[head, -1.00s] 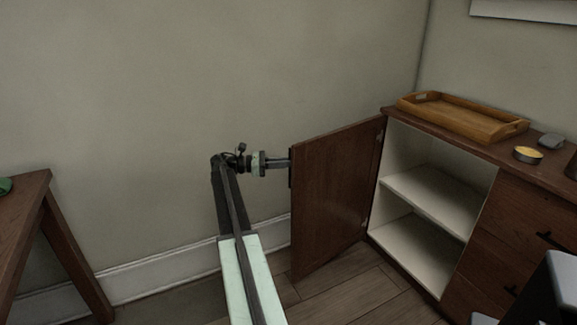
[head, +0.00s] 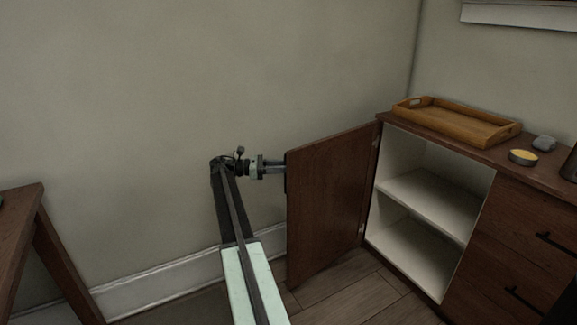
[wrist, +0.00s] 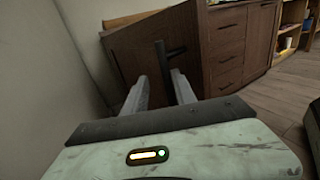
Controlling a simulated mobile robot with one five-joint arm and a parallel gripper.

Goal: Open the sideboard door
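The sideboard (head: 480,185) stands at the right in the head view. Its brown door (head: 330,200) stands wide open, swung out to the left, and shows a pale, empty inside with a shelf (head: 427,203). My gripper (head: 280,166) is at the door's outer face, near its free edge. In the wrist view the door (wrist: 135,58) lies ahead, with its dark bar handle (wrist: 162,58) just ahead of and between my fingertips (wrist: 160,76). The fingers are parted, with visible space between them. Whether either finger touches the handle is unclear.
A wooden tray (head: 455,122), a yellow candle (head: 522,157) and a grey object (head: 544,143) sit on the sideboard top. Black-handled drawers (head: 530,240) are right of the opening. A wooden table (head: 22,225) stands at the left. The wall is close behind my arm.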

